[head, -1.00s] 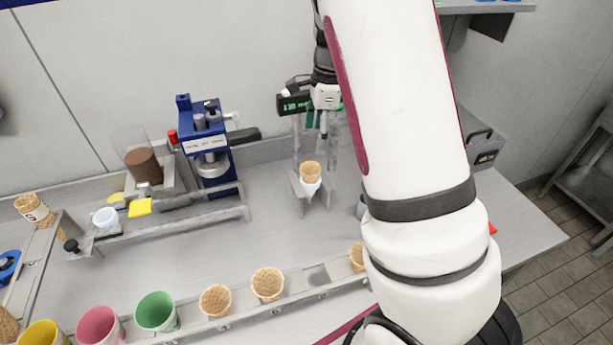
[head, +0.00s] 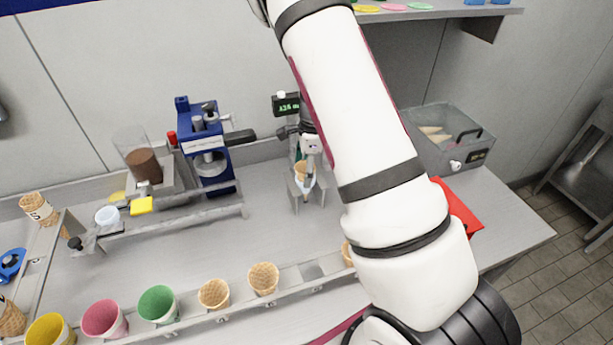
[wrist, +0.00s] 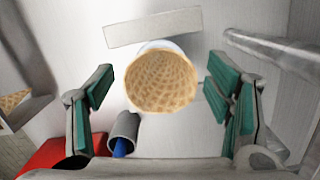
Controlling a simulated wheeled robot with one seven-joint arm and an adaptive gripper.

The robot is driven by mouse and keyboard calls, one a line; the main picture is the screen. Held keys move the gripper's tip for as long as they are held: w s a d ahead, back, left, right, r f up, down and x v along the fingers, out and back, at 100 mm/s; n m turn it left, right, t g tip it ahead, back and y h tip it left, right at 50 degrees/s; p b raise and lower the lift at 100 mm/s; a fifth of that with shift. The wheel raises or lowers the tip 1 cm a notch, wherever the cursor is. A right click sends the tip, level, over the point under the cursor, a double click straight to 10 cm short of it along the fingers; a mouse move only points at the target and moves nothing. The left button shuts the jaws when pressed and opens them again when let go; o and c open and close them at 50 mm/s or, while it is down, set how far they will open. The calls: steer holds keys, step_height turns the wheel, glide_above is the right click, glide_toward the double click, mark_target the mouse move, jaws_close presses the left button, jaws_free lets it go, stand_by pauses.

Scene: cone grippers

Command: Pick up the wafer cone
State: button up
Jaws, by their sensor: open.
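A wafer cone (head: 303,170) stands upright in a small metal stand (head: 294,190) on the counter, with a white sleeve around its lower part. In the wrist view the round mouth of the wafer cone (wrist: 162,82) faces the camera. My gripper (head: 306,160) is over the stand in the head view and partly covers the cone. In the wrist view the green-padded fingers of my gripper (wrist: 158,95) are open, one on each side of the cone, with a gap on both sides. I cannot tell how far the fingertips are above the cone's rim.
A rack (head: 235,305) along the front holds more cones and coloured cups. A blue press (head: 205,145) stands to the left. A clear-lidded grey box (head: 445,135) and a red object (head: 457,207) are on the right. A grey cylinder (wrist: 122,130) lies near the left finger.

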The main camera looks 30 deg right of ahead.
steer(key=c, duration=0.9)
